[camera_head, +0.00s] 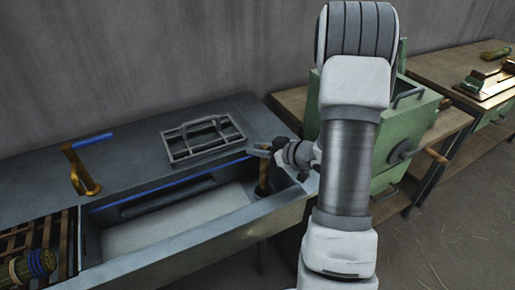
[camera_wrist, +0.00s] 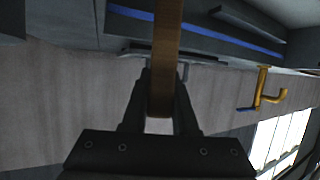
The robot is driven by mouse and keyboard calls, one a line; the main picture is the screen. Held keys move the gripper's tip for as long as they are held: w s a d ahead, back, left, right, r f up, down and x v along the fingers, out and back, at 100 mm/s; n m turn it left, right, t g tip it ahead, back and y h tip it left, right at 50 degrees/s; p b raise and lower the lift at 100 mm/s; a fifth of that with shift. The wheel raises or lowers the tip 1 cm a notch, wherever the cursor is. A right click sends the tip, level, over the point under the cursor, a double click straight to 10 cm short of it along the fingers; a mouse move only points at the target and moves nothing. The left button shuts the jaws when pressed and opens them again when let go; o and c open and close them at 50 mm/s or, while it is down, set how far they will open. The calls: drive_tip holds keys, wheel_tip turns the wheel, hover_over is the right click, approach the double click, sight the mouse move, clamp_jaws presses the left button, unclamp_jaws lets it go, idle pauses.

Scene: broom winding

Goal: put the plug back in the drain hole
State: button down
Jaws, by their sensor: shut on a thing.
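The plug (camera_head: 263,178) shows as a brown wooden stick at the right end of the trough, upright or nearly so. My gripper (camera_head: 266,153) is shut on its upper part. In the wrist view the same plug (camera_wrist: 165,60) runs between the two dark fingers of my gripper (camera_wrist: 161,88). The sink trough (camera_head: 225,230) has pale contents, perhaps water, across its bottom. The drain hole is not visible, and I cannot tell whether the plug's lower end touches the bottom.
A grey wire rack (camera_head: 203,138) lies on the counter behind the trough. A brass tap (camera_head: 80,170) with a blue lever stands at the left. A bundle with a blue band (camera_head: 40,265) lies on slats at lower left. A green machine (camera_head: 400,130) stands right of my arm.

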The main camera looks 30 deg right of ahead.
drive_tip(key=shift+f, duration=0.35)
drive_tip(key=c, duration=1)
unclamp_jaws()
drive_tip(key=shift+o, duration=0.2)
drive_tip(key=p+v, duration=0.4)
drive_tip(key=v, duration=0.7)
